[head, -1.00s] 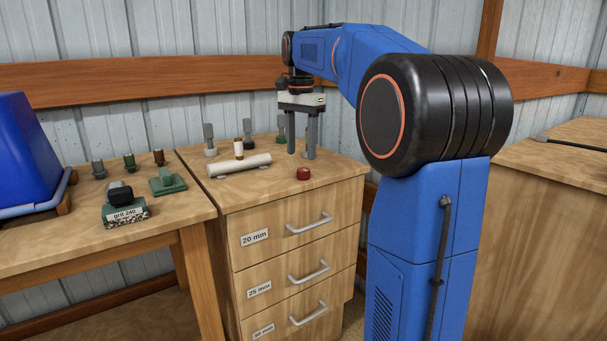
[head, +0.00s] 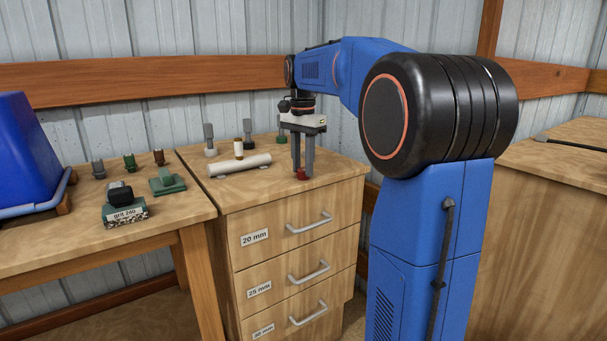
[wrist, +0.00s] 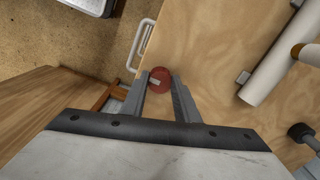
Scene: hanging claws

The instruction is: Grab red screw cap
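The red screw cap (head: 302,174) stands on the top of the drawer cabinet (head: 335,169), close to its front edge. My gripper (head: 302,168) points down over it, with its grey fingers low around the cap. In the wrist view, the cap (wrist: 160,74) shows between the two fingertips (wrist: 160,80), one on each side. The fingers are apart by about the cap's width. Whether they press on the cap or leave a small gap cannot be made out. The cap appears to rest on the wood.
A pale cylinder (head: 240,164) lies left of my gripper, with a small brown-topped piece (head: 238,149) by it. Grey-stemmed pieces (head: 209,138) stand behind. Bare wood surrounds the cap.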

